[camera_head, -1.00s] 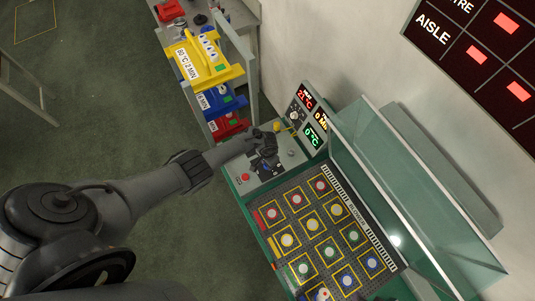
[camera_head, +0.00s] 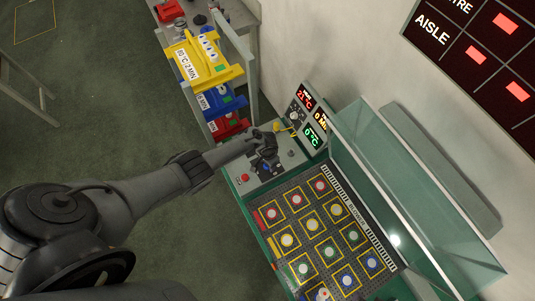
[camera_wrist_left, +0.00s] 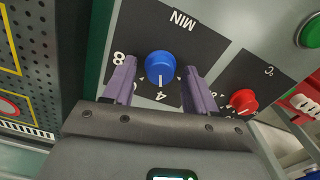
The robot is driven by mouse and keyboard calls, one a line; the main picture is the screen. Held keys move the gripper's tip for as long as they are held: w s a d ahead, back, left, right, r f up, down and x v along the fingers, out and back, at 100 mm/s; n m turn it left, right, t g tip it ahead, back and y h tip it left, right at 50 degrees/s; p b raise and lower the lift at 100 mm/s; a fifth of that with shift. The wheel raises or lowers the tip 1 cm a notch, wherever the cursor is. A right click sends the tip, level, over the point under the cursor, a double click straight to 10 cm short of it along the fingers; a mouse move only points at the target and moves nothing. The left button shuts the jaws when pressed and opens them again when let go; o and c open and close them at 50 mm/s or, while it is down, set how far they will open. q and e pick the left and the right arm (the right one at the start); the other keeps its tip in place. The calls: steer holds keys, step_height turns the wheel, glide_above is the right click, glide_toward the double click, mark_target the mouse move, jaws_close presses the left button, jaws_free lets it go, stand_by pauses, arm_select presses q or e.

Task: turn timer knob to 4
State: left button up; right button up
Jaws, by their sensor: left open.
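The blue timer knob (camera_wrist_left: 159,67) sits on a dark plate marked MIN, with 8 and 4 printed by it in the left wrist view. A pale pointer line on the knob appears to face the 4. My left gripper (camera_wrist_left: 160,88) is open, with one purple finger on each side of the knob. I cannot tell whether either finger touches it. In the head view my left gripper (camera_head: 267,158) is over the control panel (camera_head: 246,186) and hides much of it. My right gripper is not in view.
A red °C knob (camera_wrist_left: 243,100) is right of the fingers, and a green button (camera_wrist_left: 309,32) is farther right. A red button (camera_head: 245,177) is on the panel. Lit displays (camera_head: 312,135) stand behind it. A grid of coloured pads (camera_head: 320,235) lies in front.

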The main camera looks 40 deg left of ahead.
arm_select(q)
step_height(320, 180, up, 8)
steer(key=p, duration=0.3)
steer(key=shift+p, duration=0.4)
step_height(320, 180, up, 3)
steer(key=shift+f, duration=0.1)
